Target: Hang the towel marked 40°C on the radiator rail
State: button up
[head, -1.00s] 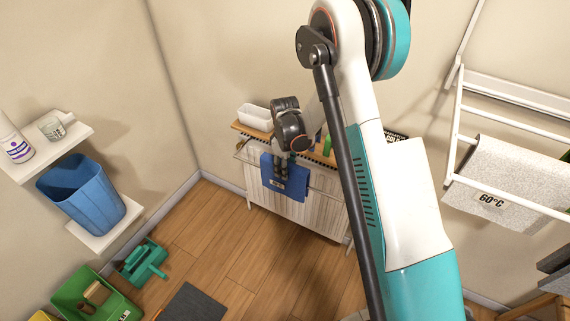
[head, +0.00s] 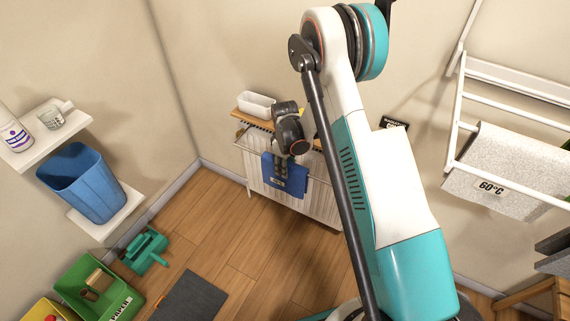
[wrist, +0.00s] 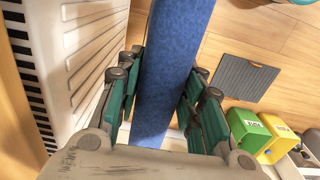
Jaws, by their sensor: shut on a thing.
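A blue towel (head: 292,180) hangs in front of the white radiator (head: 318,200), with a small label too small to read. My gripper (head: 280,166) is shut on the towel. In the wrist view the blue towel (wrist: 168,60) runs as a band between the green finger pads of my gripper (wrist: 163,82). The radiator rail (head: 243,147) crosses the radiator's front, near the towel's top edge. I cannot tell whether the towel lies over the rail or only in front of it.
A grey towel marked 60°C (head: 480,160) hangs on a white drying rack (head: 455,130) at right. A wooden shelf (head: 248,114) with a white tray (head: 257,103) tops the radiator. A blue bin (head: 82,185) stands at left; green and yellow bins and a grey mat (head: 190,298) are on the floor.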

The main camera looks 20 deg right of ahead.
jog(key=o, duration=1.1)
jog(key=shift+o, duration=0.2)
